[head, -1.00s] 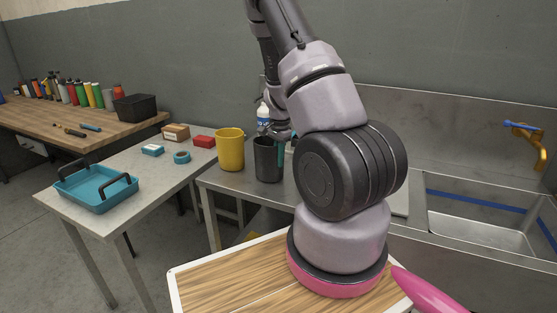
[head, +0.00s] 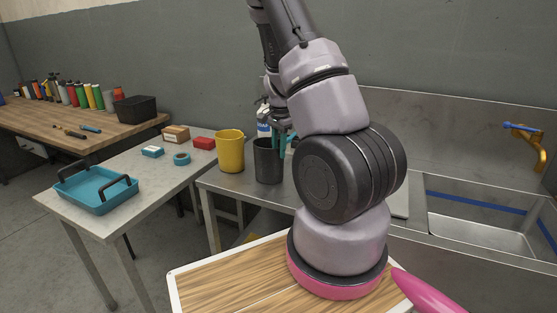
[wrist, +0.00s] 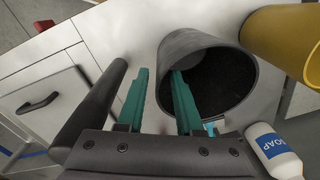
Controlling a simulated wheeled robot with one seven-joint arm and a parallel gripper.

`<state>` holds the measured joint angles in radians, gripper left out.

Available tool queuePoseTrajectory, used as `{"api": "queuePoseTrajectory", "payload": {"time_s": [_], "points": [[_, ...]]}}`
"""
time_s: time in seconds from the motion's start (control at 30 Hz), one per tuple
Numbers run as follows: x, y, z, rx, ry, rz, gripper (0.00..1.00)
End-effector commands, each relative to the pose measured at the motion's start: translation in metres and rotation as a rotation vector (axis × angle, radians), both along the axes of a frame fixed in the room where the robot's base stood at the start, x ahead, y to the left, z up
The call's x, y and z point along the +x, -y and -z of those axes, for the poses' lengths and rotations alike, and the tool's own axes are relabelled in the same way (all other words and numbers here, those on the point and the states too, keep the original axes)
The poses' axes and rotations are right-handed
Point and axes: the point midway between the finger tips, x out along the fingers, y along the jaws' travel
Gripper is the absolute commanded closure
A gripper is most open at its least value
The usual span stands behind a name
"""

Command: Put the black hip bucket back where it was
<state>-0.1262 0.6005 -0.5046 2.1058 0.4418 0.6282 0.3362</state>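The black bucket (head: 268,163) stands upright on the metal counter (head: 228,184), just right of the yellow bucket (head: 230,152). In the wrist view the black bucket (wrist: 181,48) shows its open mouth and dark inside. My gripper (wrist: 160,74) is open at its rim. One teal finger overlaps the mouth and the other is outside, with a visible gap between them. Whether a finger touches the wall cannot be told. In the head view my gripper (head: 281,148) is at the bucket's right side, partly hidden by my arm.
A white soap bottle (wrist: 273,150) stands close to the black bucket. The yellow bucket also shows close by in the wrist view (wrist: 285,38). A side table (head: 150,200) at left holds a teal tray (head: 95,192), tape (head: 181,158) and small boxes. A sink (head: 475,235) is at right.

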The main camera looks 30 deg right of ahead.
Motion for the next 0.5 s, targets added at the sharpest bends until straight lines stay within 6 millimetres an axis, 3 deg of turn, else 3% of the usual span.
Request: {"api": "queuePoseTrajectory", "payload": {"time_s": [0.2,0.5], "points": [[-0.001,0.000,-0.047,0.000,0.003,0.000,0.65],[-0.004,-0.003,-0.079,0.009,0.010,-0.009,0.65]]}}
